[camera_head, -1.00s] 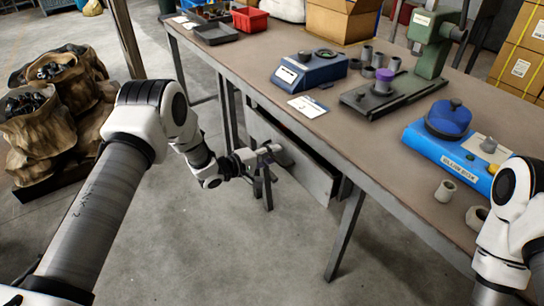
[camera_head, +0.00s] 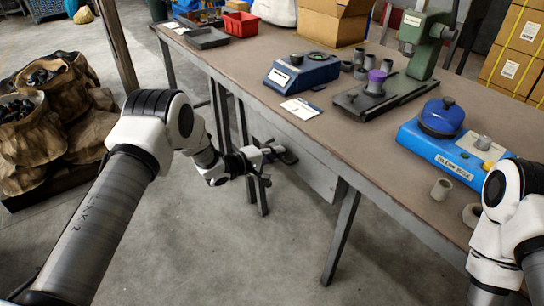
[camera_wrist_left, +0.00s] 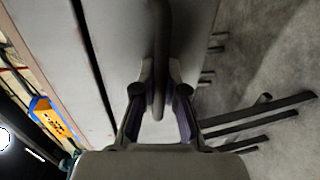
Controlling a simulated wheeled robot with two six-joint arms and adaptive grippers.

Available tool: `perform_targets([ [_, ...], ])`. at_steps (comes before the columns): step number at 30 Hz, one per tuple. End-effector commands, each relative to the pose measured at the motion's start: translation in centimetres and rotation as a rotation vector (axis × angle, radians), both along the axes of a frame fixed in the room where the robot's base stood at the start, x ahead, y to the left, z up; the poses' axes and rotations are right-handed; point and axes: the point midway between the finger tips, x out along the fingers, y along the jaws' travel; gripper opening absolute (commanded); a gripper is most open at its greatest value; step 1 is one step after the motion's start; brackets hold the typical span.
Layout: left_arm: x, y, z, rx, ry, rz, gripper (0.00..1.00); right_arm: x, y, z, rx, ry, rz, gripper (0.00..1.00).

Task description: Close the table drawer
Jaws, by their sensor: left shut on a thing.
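The grey table drawer (camera_head: 312,172) sits under the front edge of the workbench (camera_head: 365,180). Its front looks close to the bench edge, and a narrow dark gap shows between them in the left wrist view. My left gripper (camera_head: 278,154) is at the drawer front. In the left wrist view, its two fingers (camera_wrist_left: 160,95) are shut on the bar-shaped drawer handle (camera_wrist_left: 160,50), one on each side. The drawer's inside is not visible. My right arm shows at the right edge, but its gripper is out of view.
On the bench stand a blue scale (camera_head: 302,70), a green press (camera_head: 424,45), a blue device (camera_head: 450,150) and a red bin (camera_head: 240,24). Bench legs (camera_head: 341,238) stand near my left arm. Brown sacks (camera_head: 60,120) are at the left. The floor in front is clear.

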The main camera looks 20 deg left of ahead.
Motion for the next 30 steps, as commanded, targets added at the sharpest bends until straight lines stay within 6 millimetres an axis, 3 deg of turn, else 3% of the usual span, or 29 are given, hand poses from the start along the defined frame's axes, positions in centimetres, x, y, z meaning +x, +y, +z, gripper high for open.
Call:
perform_targets([
  [2,0.1,-0.1,0.2,0.0,-0.003,-0.001,0.0,0.0,0.0,0.0,0.0,0.0,0.0,1.0],
  [3,0.1,-0.1,0.2,0.0,-0.003,-0.001,0.18,0.0,0.0,0.0,0.0,0.0,0.0,1.0],
  [5,0.1,-0.1,0.2,0.0,-0.004,-0.002,0.37,0.0,0.0,0.0,0.0,0.0,0.0,1.0],
  [17,-0.4,0.4,0.3,-0.001,-0.002,0.001,0.37,0.0,0.0,0.0,0.0,0.0,0.0,1.0],
  [30,-7.9,6.4,2.3,-0.002,-0.001,0.002,0.37,0.0,0.0,0.0,0.0,0.0,0.0,1.0],
])
